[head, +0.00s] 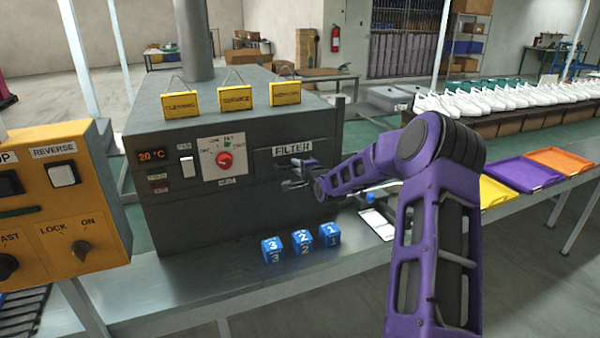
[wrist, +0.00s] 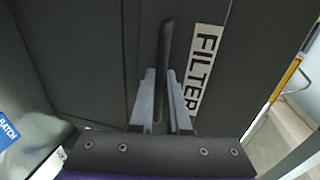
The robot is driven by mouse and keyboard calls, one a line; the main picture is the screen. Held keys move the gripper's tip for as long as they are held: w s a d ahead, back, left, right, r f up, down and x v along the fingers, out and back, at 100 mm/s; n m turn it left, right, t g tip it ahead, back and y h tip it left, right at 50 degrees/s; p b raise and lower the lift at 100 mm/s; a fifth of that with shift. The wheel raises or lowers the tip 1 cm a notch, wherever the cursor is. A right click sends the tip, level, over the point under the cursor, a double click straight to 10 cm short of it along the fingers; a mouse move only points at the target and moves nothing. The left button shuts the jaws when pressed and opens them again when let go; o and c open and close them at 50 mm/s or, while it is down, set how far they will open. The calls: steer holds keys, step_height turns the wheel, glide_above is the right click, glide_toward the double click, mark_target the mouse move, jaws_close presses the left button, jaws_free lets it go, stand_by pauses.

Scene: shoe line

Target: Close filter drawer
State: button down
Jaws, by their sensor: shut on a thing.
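A dark grey machine (head: 230,205) stands on the bench with a FILTER label (head: 292,148) on its front. The filter drawer is under that label, largely hidden behind my gripper in the head view. My gripper (head: 293,175) is at the drawer front. In the wrist view its two grey fingers (wrist: 168,100) are closed on either side of the drawer's black bar handle (wrist: 166,50), with the FILTER label (wrist: 203,70) beside them. I cannot tell from these views how far the drawer stands out.
Several blue numbered cubes (head: 302,242) sit on the bench before the machine. Yellow signs (head: 236,98) stand on its top. An orange control box (head: 70,195) is at left. Coloured trays (head: 525,172) and white shoes (head: 510,97) are at right.

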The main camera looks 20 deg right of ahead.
steer(key=shift+w+r, duration=0.15)
steer(key=shift+w, duration=0.1)
steer(key=shift+r, duration=0.1)
steer(key=c, duration=1.2)
jaws_free()
steer(key=shift+w, duration=0.1)
steer(key=shift+o, duration=0.2)
steer(key=v, duration=1.7)
steer(key=shift+s+p, duration=0.3)
steer(key=shift+p, duration=0.15)
